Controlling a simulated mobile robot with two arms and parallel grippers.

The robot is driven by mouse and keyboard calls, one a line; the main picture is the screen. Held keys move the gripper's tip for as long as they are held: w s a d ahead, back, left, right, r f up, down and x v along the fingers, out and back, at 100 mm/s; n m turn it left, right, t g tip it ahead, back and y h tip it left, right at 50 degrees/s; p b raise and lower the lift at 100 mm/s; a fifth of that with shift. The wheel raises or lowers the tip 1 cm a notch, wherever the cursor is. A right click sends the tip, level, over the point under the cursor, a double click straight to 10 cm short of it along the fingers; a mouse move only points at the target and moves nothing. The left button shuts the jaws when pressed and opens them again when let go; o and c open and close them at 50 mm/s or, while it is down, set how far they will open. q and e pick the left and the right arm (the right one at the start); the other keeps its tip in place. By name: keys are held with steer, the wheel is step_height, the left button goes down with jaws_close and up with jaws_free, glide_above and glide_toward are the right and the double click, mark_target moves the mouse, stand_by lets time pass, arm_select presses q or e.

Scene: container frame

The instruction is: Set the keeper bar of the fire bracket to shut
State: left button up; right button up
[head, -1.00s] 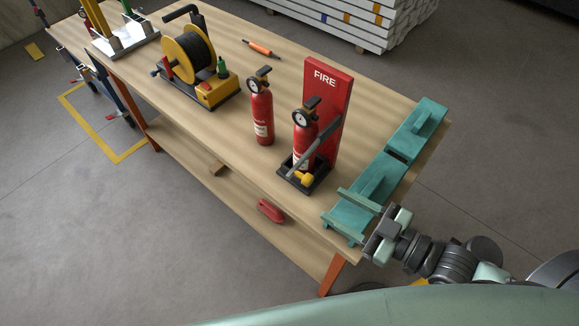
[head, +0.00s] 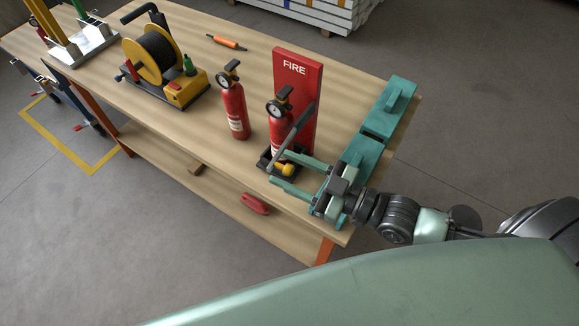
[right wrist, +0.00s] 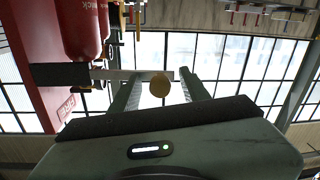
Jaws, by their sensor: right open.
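The fire bracket (head: 312,88) is a red upright board marked FIRE on a dark base near the table's front edge. A red extinguisher (head: 278,140) stands upright in it. A yellow knob (head: 287,169) sits low at the front of the bracket. My right gripper (head: 279,168) is open, its two fingers reaching toward the knob. In the right wrist view the knob (right wrist: 160,86) appears between the fingertips, with no clear contact. My left gripper is out of view.
A second extinguisher (head: 234,108) stands left of the bracket. Teal fixtures (head: 386,110) line the table's right end. A yellow reel (head: 157,55) and an orange tool (head: 227,42) lie further left. A red object (head: 255,204) is on the lower shelf.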

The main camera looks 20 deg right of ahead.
jaws_close()
stand_by(1.5)
